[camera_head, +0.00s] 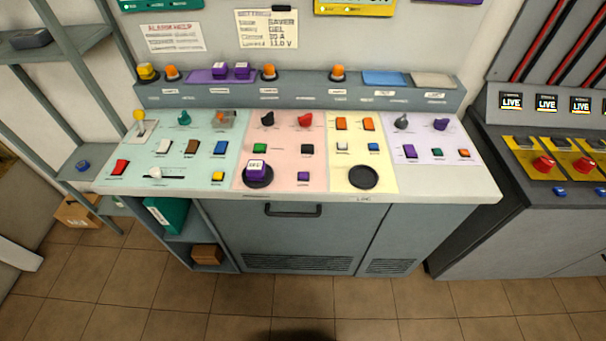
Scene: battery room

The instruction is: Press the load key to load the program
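A control desk (300,196) stands ahead in the head view, its sloped top split into green, pink, yellow and purple fields with many coloured keys and knobs. The labels by the keys are too small to read, so I cannot tell which is the load key. The yellow field holds two orange keys (341,124), a white key (342,146) and a blue key (373,147). The purple field holds a purple key (410,151), a teal key (436,153) and an orange key (464,153). Neither of my grippers is in view.
A purple block (256,167) with a white lettered top sits on a black round pad on the pink field. An empty black round pad (363,177) lies on the yellow field. A dark console (540,190) with red knobs stands right. Shelves (60,45) stand left. Tiled floor in front is clear.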

